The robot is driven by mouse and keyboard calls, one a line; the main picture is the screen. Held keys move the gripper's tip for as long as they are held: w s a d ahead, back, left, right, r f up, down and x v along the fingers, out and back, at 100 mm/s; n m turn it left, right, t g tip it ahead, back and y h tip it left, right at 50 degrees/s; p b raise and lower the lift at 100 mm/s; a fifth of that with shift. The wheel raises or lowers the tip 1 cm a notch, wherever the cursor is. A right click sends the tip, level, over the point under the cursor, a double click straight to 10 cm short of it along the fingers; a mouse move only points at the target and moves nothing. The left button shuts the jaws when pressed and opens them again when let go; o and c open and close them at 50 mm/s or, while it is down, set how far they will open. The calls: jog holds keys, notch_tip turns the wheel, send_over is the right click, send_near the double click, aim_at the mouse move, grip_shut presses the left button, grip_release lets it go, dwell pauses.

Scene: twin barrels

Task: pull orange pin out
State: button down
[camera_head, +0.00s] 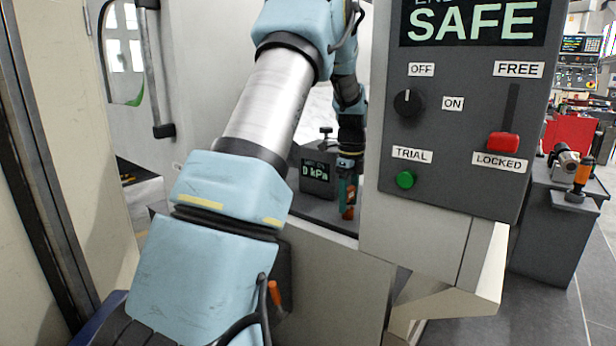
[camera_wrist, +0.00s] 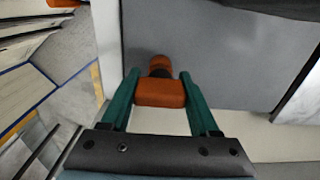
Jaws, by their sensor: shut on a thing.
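The orange pin (camera_wrist: 160,93) is between the green fingers of my gripper (camera_wrist: 159,76) in the wrist view. Its wide block-shaped handle touches both fingers. A rounder orange part (camera_wrist: 160,64) lies just beyond it against a grey surface. I cannot tell how far the pin sits in that surface. In the head view, my gripper (camera_head: 347,195) points down inside the machine opening, with a bit of the orange pin (camera_head: 348,213) at its tips. The fingers hide most of it there.
A grey panel (camera_head: 455,180) reads SAFE, with a knob, green button and red slider at LOCKED. A small display (camera_head: 317,171) reading 0 kPa stands left of my gripper. Another orange piece (camera_head: 275,292) shows low behind my arm. Machine walls are close around the opening.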

aim_at(349, 188)
jog(key=shift+r, duration=0.1)
jog(key=shift+r+p, duration=2.85)
jog(key=shift+r, duration=0.8)
